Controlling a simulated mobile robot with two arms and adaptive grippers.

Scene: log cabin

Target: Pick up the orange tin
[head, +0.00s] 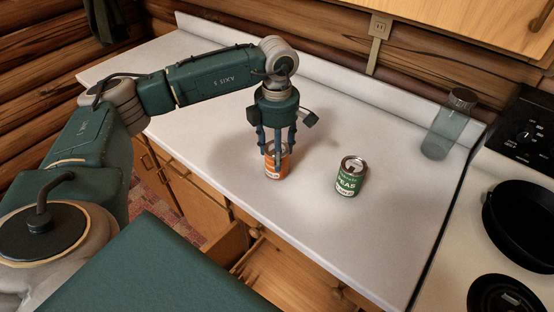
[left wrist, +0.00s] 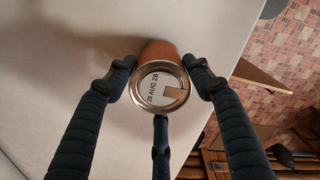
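The orange tin (head: 278,166) stands upright on the white counter. In the left wrist view I look down on its silver lid (left wrist: 160,87), printed with a date, and a strip of its orange side. My left gripper (head: 277,150) points straight down over it, its three fingers around the tin's upper part. In the left wrist view two fingertips flank the tin closely (left wrist: 159,66), and the third is at the near rim. I cannot tell whether they press on it. My right gripper is not in view.
A green peas tin (head: 351,177) stands on the counter to the right. A glass jar (head: 448,125) is further right, beside the stove with a black pan (head: 525,215). An open drawer (head: 285,270) is below the counter's front edge. The counter behind the tins is clear.

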